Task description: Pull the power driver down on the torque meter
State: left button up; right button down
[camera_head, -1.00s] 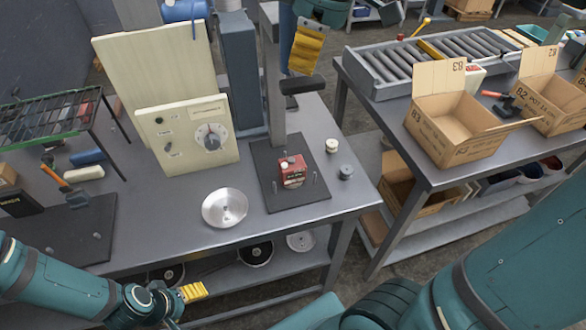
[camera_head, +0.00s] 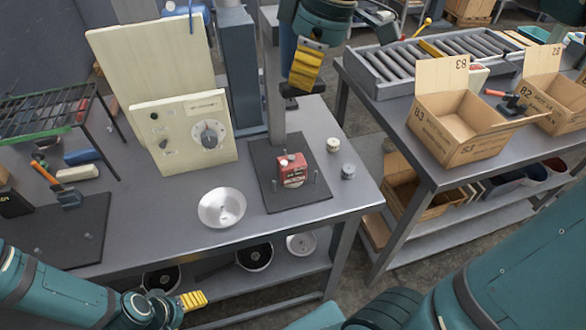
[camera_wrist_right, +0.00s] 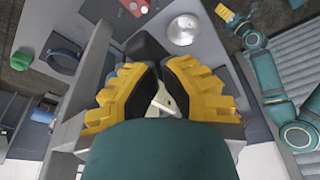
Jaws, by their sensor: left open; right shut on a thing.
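The red torque meter (camera_head: 292,171) stands on a dark base plate (camera_head: 318,191) at the foot of a grey post (camera_head: 275,85). Above it, my right gripper (camera_head: 304,72) is beside the post, its yellow fingers pointing down. In the right wrist view the right gripper (camera_wrist_right: 165,85) is shut on a part mostly hidden between its fingers. A dark piece (camera_wrist_right: 147,47) shows just beyond the tips; I take it to be the power driver. In the head view its dark end (camera_head: 303,89) is above the meter, apart from it. My left gripper (camera_head: 192,300) is open and empty at the front table edge.
A cream panel with a dial (camera_head: 188,150) stands left of the post, and a silver dish (camera_head: 222,208) lies before it. Two small round weights (camera_head: 347,171) are right of the base plate. A cardboard box (camera_head: 460,130) sits on the right-hand table.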

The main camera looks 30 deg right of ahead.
aim_at(309, 94)
jog(key=shift+f+b, duration=2.05)
jog(key=shift+f, duration=0.95)
notch_tip(309, 94, down, 9)
jog(key=shift+f, duration=0.2)
jog(key=shift+r, duration=0.1)
jog(key=shift+s+f, duration=0.1)
jog(key=shift+f, duration=0.15)
dwell(0.7)
jog(key=shift+p, duration=0.35)
